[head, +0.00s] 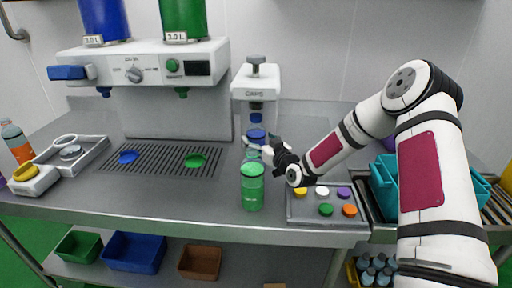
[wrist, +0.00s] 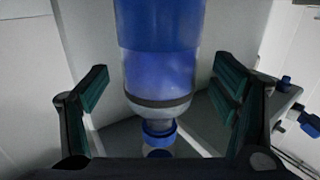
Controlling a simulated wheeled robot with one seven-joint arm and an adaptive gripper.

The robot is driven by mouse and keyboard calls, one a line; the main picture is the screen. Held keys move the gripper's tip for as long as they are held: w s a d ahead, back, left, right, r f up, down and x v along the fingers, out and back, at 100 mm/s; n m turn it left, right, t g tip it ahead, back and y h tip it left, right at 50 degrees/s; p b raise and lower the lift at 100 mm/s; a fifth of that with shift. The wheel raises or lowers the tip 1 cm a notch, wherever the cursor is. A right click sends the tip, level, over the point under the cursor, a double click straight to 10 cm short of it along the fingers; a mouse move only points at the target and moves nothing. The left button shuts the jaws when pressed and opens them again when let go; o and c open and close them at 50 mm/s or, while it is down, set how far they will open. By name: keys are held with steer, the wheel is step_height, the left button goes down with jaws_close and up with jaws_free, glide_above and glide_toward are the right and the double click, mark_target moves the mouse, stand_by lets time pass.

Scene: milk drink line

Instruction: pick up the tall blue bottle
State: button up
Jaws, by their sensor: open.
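The tall blue bottle (wrist: 160,65) fills the middle of the wrist view, with a dark band and a narrower blue-rimmed end (wrist: 160,133) at the bottom of it. My gripper (wrist: 164,88) is open, with one finger on each side of the bottle and a visible gap to both. In the head view my gripper (head: 258,149) is at the foot of the white capping machine (head: 256,82). A bit of blue (head: 257,133) shows just above it there; the rest of the bottle is mostly hidden.
A green bottle (head: 252,187) stands close in front of my gripper. A tray of coloured caps (head: 328,217) is to the right, and a teal crate (head: 384,190) is beyond it. The white dispenser (head: 140,64) with its drip grate (head: 150,164) is to the left.

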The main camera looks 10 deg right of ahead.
steer(key=shift+x, duration=1.15)
steer(key=c, duration=1.7)
steer(key=shift+c, duration=0.5)
steer(key=shift+r, duration=0.15)
